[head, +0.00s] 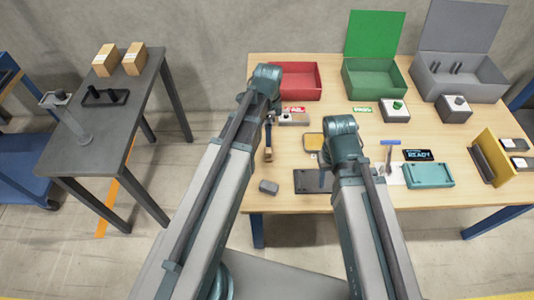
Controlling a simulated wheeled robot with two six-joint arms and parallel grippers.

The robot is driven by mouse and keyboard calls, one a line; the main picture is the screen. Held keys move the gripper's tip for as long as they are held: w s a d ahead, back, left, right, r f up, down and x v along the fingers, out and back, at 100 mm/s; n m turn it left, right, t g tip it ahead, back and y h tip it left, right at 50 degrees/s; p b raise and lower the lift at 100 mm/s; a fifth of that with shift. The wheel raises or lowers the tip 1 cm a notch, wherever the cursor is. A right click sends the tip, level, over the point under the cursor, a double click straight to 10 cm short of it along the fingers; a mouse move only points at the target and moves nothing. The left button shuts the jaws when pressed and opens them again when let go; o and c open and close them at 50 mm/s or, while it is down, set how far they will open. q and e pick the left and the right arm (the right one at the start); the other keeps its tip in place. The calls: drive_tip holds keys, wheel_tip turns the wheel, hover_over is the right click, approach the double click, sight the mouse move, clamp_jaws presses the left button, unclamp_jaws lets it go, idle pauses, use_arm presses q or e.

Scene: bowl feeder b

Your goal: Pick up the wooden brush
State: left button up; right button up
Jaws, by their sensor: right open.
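The wooden brush (268,153) appears as a small narrow piece with a brown wooden end and a dark upper part. It lies on the wooden table just right of my left arm. My right gripper (322,178) is partly hidden by its own arm, above the dark plate at the table's front. It is open and apart from the brush, to its right.
A red bin (298,82), a green open box (374,84) and a grey open box (460,80) stand along the back. A grey block (269,187), a dark plate (306,182), a blue-headed tool (390,143) and a teal device (430,176) lie in front. A dark side table (100,135) stands left.

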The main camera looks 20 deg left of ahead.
sight(269, 149)
use_arm(q)
wheel_tip(269, 149, down, 8)
drive_tip(key=b, duration=0.7)
use_arm(e)
wheel_tip(269, 149, down, 8)
use_arm(q)
drive_tip(key=f+b, duration=0.1)
drive_tip(key=b, duration=0.1)
drive_tip(key=f+b, duration=0.1)
drive_tip(key=f, duration=0.1)
drive_tip(key=f+b, duration=0.2)
drive_tip(key=shift+w+f+b, duration=0.15)
drive_tip(key=shift+w+b, duration=0.15)
drive_tip(key=shift+b, duration=0.05)
use_arm(e)
wheel_tip(269, 149, down, 5)
drive_tip(key=shift+f, duration=0.15)
use_arm(q)
drive_tip(key=shift+c, duration=0.3)
drive_tip(key=c, duration=1.4)
drive_tip(key=shift+r, duration=0.2)
use_arm(e)
drive_tip(key=shift+r, duration=0.25)
